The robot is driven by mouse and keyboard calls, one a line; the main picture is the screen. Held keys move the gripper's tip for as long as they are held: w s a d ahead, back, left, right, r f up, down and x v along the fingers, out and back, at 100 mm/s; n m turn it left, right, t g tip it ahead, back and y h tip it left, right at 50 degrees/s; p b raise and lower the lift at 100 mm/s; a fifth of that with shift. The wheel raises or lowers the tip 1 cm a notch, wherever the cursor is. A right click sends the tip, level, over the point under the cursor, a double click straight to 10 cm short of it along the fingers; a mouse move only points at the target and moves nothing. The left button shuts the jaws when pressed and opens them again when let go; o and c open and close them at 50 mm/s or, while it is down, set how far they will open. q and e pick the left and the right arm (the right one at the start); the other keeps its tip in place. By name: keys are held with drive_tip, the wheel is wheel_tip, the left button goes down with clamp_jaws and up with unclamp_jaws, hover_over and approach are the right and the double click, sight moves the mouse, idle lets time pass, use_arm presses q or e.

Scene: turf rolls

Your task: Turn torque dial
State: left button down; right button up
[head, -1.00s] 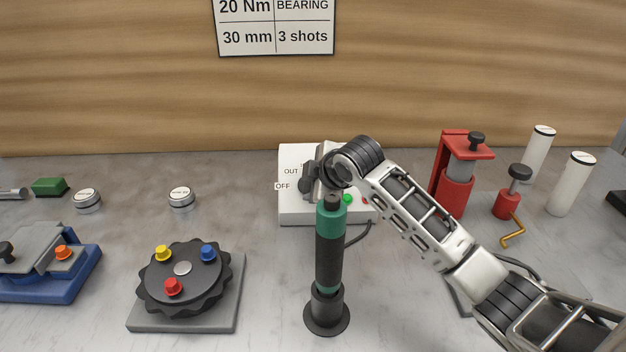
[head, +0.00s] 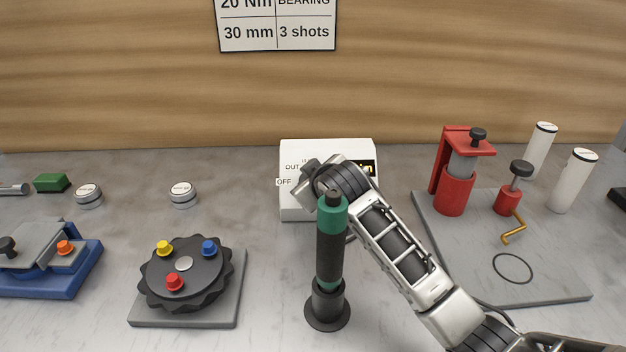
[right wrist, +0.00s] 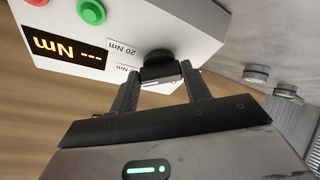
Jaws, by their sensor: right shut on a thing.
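A white controller box (head: 330,152) stands against the wooden back wall, with "OUT" and "OFF" labels at its left side. In the right wrist view the box (right wrist: 185,15) shows upside down, with an amber display (right wrist: 67,48) reading "--- Nm" and "20 Nm" labels beside a black dial (right wrist: 158,66). My right gripper (right wrist: 160,74) has its fingers on either side of this dial, shut on it. In the head view my right gripper (head: 308,174) is at the box's left front, and my wrist hides the dial and most of the box's front. My left gripper is not in view.
A green-and-black upright tool (head: 330,250) stands just in front of my right wrist. A round black fixture with colored knobs (head: 185,270) is at left. A red press (head: 455,185) and white cylinders (head: 572,180) stand at right.

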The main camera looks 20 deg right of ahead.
idle(0.3)
drive_tip(key=o, duration=1)
